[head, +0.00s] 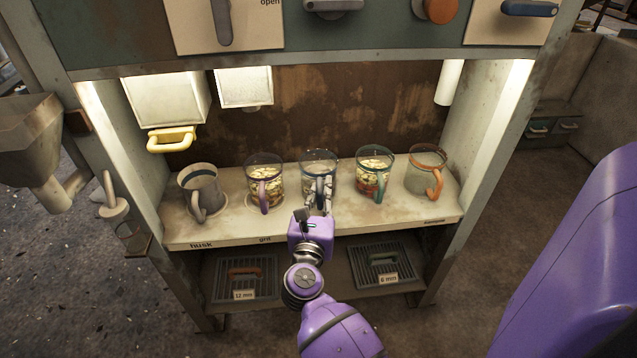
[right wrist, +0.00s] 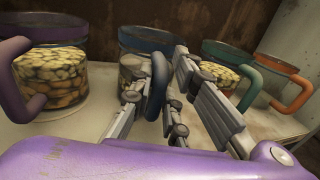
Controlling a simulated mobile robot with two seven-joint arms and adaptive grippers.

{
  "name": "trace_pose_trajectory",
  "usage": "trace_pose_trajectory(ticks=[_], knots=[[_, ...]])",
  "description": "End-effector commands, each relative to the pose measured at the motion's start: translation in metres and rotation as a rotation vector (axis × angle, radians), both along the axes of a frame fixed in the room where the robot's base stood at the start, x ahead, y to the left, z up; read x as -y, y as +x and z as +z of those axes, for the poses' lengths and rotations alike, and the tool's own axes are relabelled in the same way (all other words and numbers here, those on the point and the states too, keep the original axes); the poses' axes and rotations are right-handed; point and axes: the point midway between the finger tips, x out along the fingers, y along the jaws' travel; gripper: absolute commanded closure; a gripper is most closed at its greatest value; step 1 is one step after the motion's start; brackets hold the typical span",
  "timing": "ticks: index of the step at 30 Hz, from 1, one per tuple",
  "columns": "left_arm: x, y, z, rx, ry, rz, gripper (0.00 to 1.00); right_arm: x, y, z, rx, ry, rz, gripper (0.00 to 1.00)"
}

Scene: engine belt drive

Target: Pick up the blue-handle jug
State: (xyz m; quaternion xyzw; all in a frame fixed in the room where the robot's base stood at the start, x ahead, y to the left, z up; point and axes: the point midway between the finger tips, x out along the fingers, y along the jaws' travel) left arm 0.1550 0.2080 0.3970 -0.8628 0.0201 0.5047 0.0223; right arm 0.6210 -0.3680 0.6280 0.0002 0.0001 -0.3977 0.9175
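The blue-handle jug (head: 318,160) is a clear jug with a blue rim. It stands upright in the middle of a row of jugs on the shelf. In the right wrist view its blue rim (right wrist: 150,38) and pale pieces inside show behind the fingers. My right gripper (head: 320,195) is in front of this jug. In the right wrist view the blue handle (right wrist: 156,86) is between the fingers of my right gripper (right wrist: 160,92), with a gap visible on the left side. The fingers look open around it. My left gripper is not in view.
The purple-handle jug (head: 264,181) stands close on the left and the green-handle jug (head: 375,172) on the right. A grey jug (head: 202,190) and an orange-handle jug (head: 426,172) are at the ends. The shelf (head: 240,224) has side walls and chutes above.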

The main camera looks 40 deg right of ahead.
Motion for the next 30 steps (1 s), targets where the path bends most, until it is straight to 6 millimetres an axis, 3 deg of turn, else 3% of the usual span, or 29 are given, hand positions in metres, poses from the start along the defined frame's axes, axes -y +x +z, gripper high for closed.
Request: trace_pose_trajectory(ticks=[2, 20, 28, 30], knots=[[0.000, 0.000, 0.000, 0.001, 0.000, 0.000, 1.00, 0.000, 0.000, 0.000, 0.000, 0.000, 0.000, 1.00], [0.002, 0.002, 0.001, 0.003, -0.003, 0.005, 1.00, 0.000, 0.000, 0.004, 0.002, -0.001, 0.000, 1.00], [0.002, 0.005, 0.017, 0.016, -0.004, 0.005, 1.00, 0.000, 0.000, 0.035, 0.006, 0.000, -0.001, 1.00], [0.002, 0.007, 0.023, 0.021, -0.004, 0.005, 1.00, -0.001, -0.010, 0.045, 0.004, 0.001, -0.002, 1.00]])
